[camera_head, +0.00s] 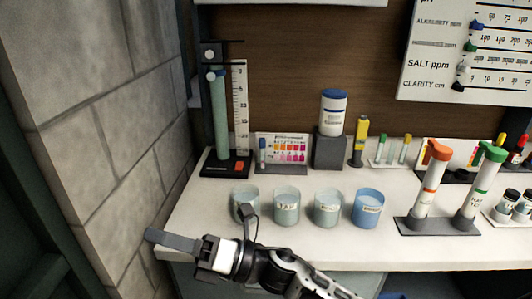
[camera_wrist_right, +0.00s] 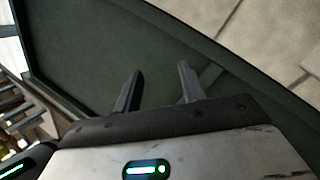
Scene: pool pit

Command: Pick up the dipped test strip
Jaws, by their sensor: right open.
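I cannot make out a dipped test strip for certain in either view. A row of several small cups (camera_head: 286,212) stands along the front of the white counter; what is in them is too small to tell. A test colour chart (camera_head: 288,151) stands behind them, with a small blue-topped item (camera_head: 262,150) at its left edge. My left gripper is not in view.
The white counter (camera_head: 330,244) has clear room in front of the cups. A stone wall (camera_head: 110,120) closes in on the left. A tall ruled column stand (camera_head: 222,125), a white bottle (camera_head: 333,112) on a grey block and a rack of capped tubes (camera_head: 445,222) stand on the counter.

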